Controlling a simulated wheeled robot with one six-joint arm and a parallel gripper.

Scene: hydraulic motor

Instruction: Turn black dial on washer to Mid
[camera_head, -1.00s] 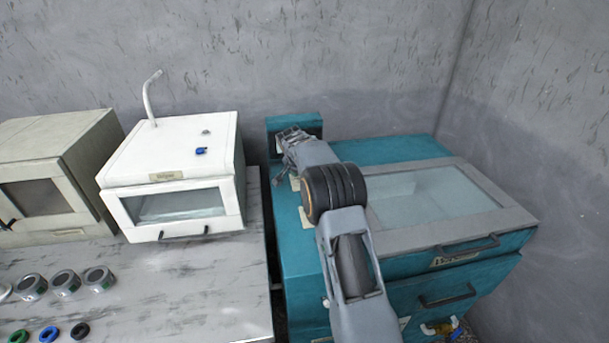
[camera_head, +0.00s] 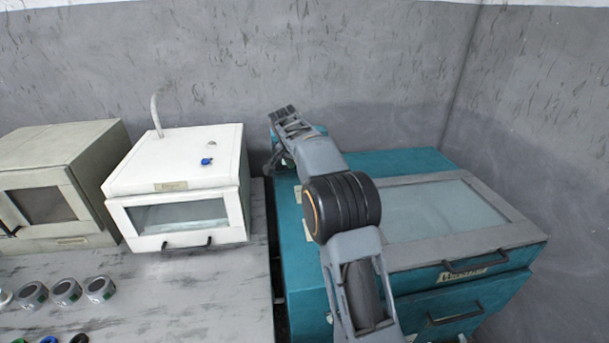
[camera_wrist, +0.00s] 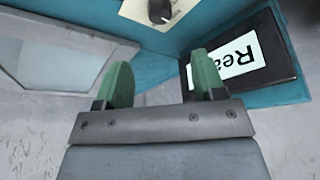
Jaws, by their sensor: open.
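The teal washer (camera_head: 303,270) stands at the right, with a glass-topped lid and a raised back panel. In the wrist view a black knob (camera_wrist: 161,10) sits on a cream label at the top edge, partly cut off. The label's markings are not readable, so the knob's setting cannot be told. My gripper (camera_wrist: 162,80) is open and empty, its two green fingers apart, below the knob in that view and not touching it. In the head view my gripper (camera_head: 285,117) is over the washer's back panel and largely hides it.
A black display (camera_wrist: 240,62) reading "Rea…" lies close to the right finger. A white machine (camera_head: 175,185) and a beige one (camera_head: 60,175) stand left on the counter (camera_head: 190,290). Grey walls close off the back and right.

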